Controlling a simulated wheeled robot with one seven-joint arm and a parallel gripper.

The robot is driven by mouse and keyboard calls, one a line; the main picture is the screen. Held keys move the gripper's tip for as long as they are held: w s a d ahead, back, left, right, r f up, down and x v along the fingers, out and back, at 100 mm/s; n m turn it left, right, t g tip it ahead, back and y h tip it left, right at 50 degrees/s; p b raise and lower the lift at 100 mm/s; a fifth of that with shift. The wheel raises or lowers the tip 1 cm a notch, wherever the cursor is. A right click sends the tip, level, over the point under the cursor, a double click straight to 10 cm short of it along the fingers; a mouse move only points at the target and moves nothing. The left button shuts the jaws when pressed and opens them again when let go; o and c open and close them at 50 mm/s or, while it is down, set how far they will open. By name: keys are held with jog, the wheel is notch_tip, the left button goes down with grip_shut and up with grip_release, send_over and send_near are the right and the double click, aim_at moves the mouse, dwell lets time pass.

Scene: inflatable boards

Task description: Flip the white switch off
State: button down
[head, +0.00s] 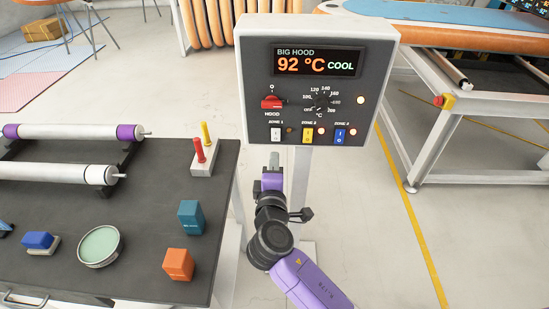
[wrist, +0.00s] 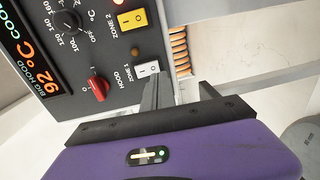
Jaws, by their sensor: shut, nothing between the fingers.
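The white rocker switch (head: 275,134) is at the lower left of the grey control panel (head: 255,70), under the ZONE 1 label. It also shows in the wrist view (wrist: 148,69), with a dim brown lamp (wrist: 137,52) beside it. Its rocker position is too small to tell. My gripper (head: 274,158) is shut and empty, just below the white switch in the head view. In the wrist view a dark finger (wrist: 158,92) reaches close to the switch's edge; I cannot tell whether it touches.
Beside the white switch are a yellow switch (head: 306,135) and a blue switch (head: 339,136), with lit lamps. A red hood knob (head: 272,102) and a black dial (head: 320,103) are above. A dark table (head: 140,219) with rollers and blocks stands left.

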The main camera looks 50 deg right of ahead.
jog(key=f+b+v, duration=0.1)
jog(key=v, duration=0.7)
jog(key=shift+a+f+b, duration=0.2)
jog(key=shift+f+b, duration=0.1)
jog(key=shift+b, duration=0.05)
jog(key=shift+s, duration=0.1)
jog(key=w+a+t+y, duration=0.3)
jog(key=w+a, duration=0.1)
jog(key=s+a+f+t+y, duration=0.3)
jog(key=s+a+y, duration=0.55)
jog(key=a, duration=0.25)
jog(key=s+r+m+g+y, duration=0.1)
jog(key=s+m, duration=0.6)
jog(key=s, duration=1.4)
jog(key=shift+s+a+r+m+g+y, duration=0.2)
jog(key=shift+s+r+m+g+y, duration=0.25)
jog(key=shift+r, duration=0.45)
